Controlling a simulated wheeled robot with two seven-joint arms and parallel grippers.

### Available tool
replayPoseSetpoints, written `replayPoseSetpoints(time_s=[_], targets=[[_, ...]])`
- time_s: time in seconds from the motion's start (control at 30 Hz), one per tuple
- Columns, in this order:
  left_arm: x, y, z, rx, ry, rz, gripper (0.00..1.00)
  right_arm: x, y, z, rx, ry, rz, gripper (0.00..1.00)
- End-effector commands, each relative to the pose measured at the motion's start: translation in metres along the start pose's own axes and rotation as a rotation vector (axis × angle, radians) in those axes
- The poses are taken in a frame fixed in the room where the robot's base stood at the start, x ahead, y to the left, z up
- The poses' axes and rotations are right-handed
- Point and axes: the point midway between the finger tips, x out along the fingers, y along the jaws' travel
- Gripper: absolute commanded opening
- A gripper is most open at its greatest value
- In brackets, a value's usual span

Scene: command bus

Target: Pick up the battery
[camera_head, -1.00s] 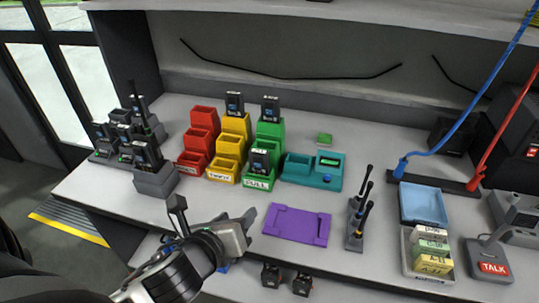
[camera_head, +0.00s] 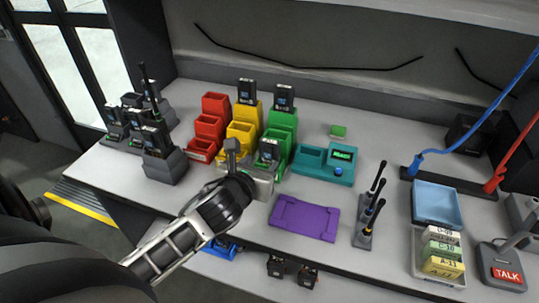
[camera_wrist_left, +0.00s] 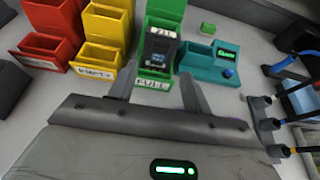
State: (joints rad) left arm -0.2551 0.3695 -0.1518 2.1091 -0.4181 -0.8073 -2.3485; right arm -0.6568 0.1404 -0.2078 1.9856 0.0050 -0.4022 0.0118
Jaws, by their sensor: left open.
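A black battery (camera_head: 270,150) with a blue label stands upright in the front slot of the green rack (camera_head: 284,121). In the left wrist view the battery (camera_wrist_left: 160,48) sits above a "FULL" label on the rack (camera_wrist_left: 152,85). A second black battery (camera_head: 284,97) stands in the rear green slot, and another (camera_head: 247,91) in the rear yellow slot. My left gripper (camera_head: 250,163) is open and empty, just in front of the green rack. In the left wrist view its two fingers (camera_wrist_left: 158,88) lie either side of the front battery's line, apart from it. My right gripper is not in view.
The red rack (camera_head: 211,127) and yellow rack (camera_head: 243,128) stand left of the green one. A teal tester (camera_head: 312,163) is close on its right. Radios in grey chargers (camera_head: 165,168) are at left. A purple tray (camera_head: 304,218) lies in front.

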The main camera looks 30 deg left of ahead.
Motion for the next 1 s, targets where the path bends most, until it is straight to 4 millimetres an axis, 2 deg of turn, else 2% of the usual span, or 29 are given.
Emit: replayPoseSetpoints(time_s=[0.3,0.6,0.63,0.7,0.73,1.0], targets=[[0.044,0.003,-0.001,-0.003,-0.001,0.001,0.49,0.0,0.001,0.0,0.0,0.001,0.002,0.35],[0.049,0.003,-0.001,0.0,-0.001,0.0,0.49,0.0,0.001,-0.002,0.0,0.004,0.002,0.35],[0.049,0.003,-0.001,0.0,-0.001,0.0,0.44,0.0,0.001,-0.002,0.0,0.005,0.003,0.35],[0.049,0.003,-0.001,0.0,0.0,0.0,0.24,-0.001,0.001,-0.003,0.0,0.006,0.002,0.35],[0.049,0.003,-0.001,0.0,0.0,0.0,0.21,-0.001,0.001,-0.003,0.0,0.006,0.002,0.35],[0.048,0.003,0.0,0.0,-0.002,0.0,0.21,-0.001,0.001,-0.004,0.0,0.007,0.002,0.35]])
